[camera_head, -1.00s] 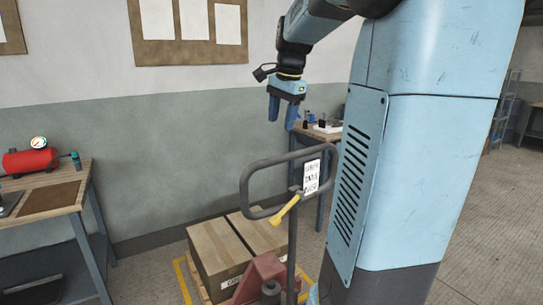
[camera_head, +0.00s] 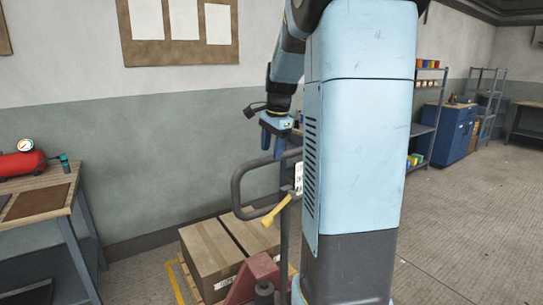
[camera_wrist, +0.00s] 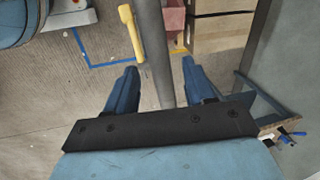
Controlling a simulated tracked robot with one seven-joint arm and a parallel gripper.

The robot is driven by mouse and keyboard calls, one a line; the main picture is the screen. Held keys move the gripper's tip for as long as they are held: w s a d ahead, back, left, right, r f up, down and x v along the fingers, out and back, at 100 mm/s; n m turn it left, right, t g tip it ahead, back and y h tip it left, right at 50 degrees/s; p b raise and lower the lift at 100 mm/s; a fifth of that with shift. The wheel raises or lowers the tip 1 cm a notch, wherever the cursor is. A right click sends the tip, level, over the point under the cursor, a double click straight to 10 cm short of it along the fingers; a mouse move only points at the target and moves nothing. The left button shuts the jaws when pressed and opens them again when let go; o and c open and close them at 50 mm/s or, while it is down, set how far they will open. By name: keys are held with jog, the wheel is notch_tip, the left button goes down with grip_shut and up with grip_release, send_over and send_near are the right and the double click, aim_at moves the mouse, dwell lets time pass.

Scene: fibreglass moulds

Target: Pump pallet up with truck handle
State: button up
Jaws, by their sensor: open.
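The pallet truck's dark loop handle (camera_head: 238,190) stands upright in front of the cardboard boxes, with a yellow lever (camera_head: 277,210) at its neck and a white label (camera_head: 298,178). The red truck body (camera_head: 252,277) is low at the boxes' near side. The pallet (camera_head: 189,282) lies under the boxes, mostly hidden. My gripper (camera_head: 273,150) points down, open and empty, at about the height of the loop's top. In the wrist view the grey handle bar (camera_wrist: 157,60) runs between the spread fingers of my gripper (camera_wrist: 158,72), and the yellow lever (camera_wrist: 131,32) is left of it. I cannot tell the gap in depth.
Cardboard boxes (camera_head: 211,250) rest on the pallet. A workbench (camera_head: 50,195) with a red tank (camera_head: 22,164) stands at left by the wall. A blue cabinet (camera_head: 452,132) and shelves stand at back right. The floor (camera_head: 460,230) at right is clear.

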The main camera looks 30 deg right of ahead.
jog(key=shift+w+f, duration=0.15)
jog(key=shift+f, duration=0.6)
jog(key=shift+w+f, duration=0.15)
jog(key=shift+f, duration=0.55)
jog(key=shift+c, duration=0.4)
grip_shut()
